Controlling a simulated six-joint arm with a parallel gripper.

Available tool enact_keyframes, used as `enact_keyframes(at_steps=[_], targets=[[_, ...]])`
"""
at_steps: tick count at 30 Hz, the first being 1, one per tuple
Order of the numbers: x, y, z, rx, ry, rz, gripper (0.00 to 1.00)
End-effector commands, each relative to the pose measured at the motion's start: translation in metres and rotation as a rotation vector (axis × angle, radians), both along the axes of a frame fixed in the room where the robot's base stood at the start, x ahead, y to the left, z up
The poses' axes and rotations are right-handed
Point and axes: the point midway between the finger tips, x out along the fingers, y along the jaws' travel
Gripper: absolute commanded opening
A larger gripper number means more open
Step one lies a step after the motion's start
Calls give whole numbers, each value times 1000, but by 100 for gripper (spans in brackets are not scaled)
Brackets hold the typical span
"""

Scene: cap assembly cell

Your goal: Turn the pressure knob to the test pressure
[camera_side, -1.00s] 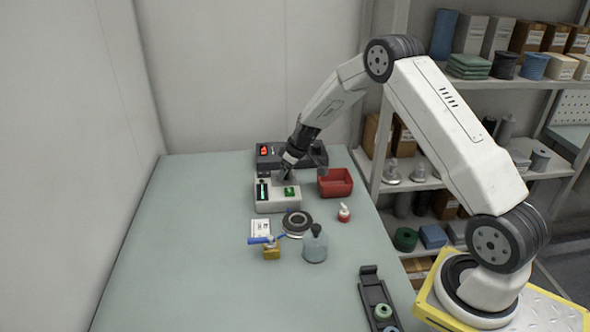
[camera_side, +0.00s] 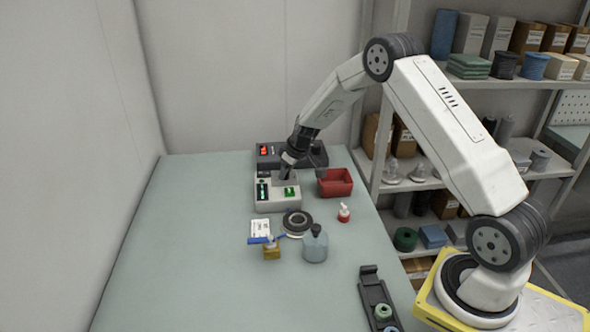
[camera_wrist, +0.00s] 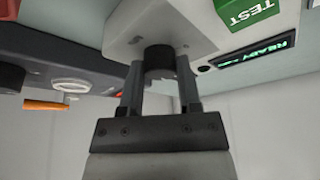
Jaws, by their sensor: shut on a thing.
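The light grey tester box (camera_side: 278,207) stands on the bench with a green TEST button (camera_side: 290,191) and a small dark display (camera_side: 262,191). In the wrist view the TEST button (camera_wrist: 245,10) and the lit display (camera_wrist: 258,52), which reads READY, show at the upper right. The black knob (camera_wrist: 159,58) sticks out of the box between my two fingers. My gripper (camera_wrist: 160,76) is shut on the knob, with a finger on each side. In the side view my gripper (camera_side: 285,174) is at the back of the box top and hides the knob. No knob scale is readable.
A dark unit with a red display (camera_side: 265,150) stands behind the box. A red bin (camera_side: 335,184) is close on the right. The bench's left side is clear.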

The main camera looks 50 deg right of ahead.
Motion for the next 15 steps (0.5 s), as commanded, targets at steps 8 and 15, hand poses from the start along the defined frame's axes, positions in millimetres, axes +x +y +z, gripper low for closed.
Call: enact_keyframes(at_steps=[8, 15], targets=[[0, 0, 1, -1, -1, -115, 0], [0, 1, 1, 0, -1, -223, 0]])
